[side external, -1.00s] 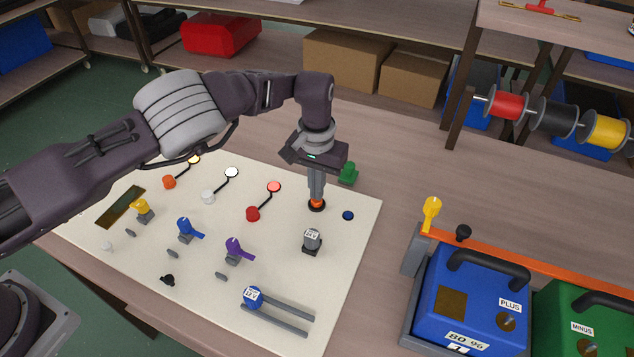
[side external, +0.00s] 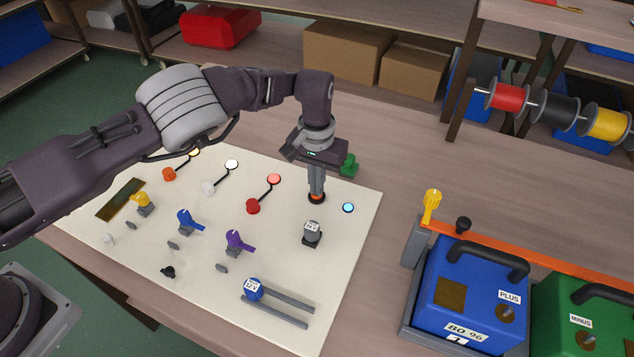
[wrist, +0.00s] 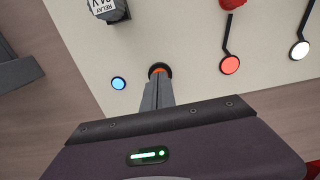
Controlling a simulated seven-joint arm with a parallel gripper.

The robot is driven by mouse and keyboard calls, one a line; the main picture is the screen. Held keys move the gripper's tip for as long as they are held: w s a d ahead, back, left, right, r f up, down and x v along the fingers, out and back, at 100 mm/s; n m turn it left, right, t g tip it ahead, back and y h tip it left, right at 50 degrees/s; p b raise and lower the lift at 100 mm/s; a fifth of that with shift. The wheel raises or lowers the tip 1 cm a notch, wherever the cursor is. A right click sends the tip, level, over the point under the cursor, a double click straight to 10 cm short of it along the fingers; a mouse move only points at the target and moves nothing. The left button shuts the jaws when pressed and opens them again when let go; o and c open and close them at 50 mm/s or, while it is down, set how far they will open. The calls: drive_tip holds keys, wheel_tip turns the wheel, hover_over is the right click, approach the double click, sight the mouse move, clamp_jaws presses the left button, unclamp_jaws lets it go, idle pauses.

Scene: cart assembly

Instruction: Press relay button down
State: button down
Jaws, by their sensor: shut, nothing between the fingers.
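The relay button is an orange button in a black ring (side external: 317,199) near the right edge of the cream board. It also shows in the wrist view (wrist: 159,69), mostly covered by my fingers. My gripper (side external: 316,192) is shut and empty, pointing straight down, with its fingertips on the button. A round indicator (side external: 348,208) just right of the button glows light blue; it is also lit in the wrist view (wrist: 118,83). The relay (side external: 312,234), a grey block with a white label, stands on the board in front of the button.
The cream board (side external: 345,270) also carries red, white and orange buttons with lamps, several coloured switches and a blue-topped part on grey rails. A green part (side external: 349,165) is behind my gripper. A blue battery box (side external: 470,295) stands at the right.

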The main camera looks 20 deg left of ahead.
idle(0.5)
drive_tip(key=shift+r, duration=2.75)
drive_tip(key=shift+r, duration=0.15)
drive_tip(key=s+a+r+n+t+h, duration=0.1)
drive_tip(key=s+a+r, duration=0.25)
drive_tip(key=r, duration=0.45)
drive_tip(key=s+a+r+h, duration=0.1)
drive_tip(key=s+a+r, duration=0.2)
drive_tip(key=a+r, duration=0.35)
drive_tip(key=s+a+r+n+t+h, duration=0.1)
drive_tip(key=s+a+r, duration=0.25)
drive_tip(key=r, duration=0.55)
drive_tip(key=s+a+r+t, duration=0.1)
drive_tip(key=s+a+r, duration=0.1)
drive_tip(key=s, duration=0.4)
drive_tip(key=s+a+r, duration=0.1)
drive_tip(key=s+r, duration=0.1)
drive_tip(key=s, duration=0.4)
drive_tip(key=s+a+f+m+t+y, duration=0.1)
drive_tip(key=s, duration=0.5)
drive_tip(key=s+a+f+m+t+y, duration=0.1)
drive_tip(key=s+a+f+y, duration=0.1)
drive_tip(key=s, duration=0.5)
drive_tip(key=shift+a+f+t, duration=0.2)
drive_tip(key=shift+t, duration=0.1)
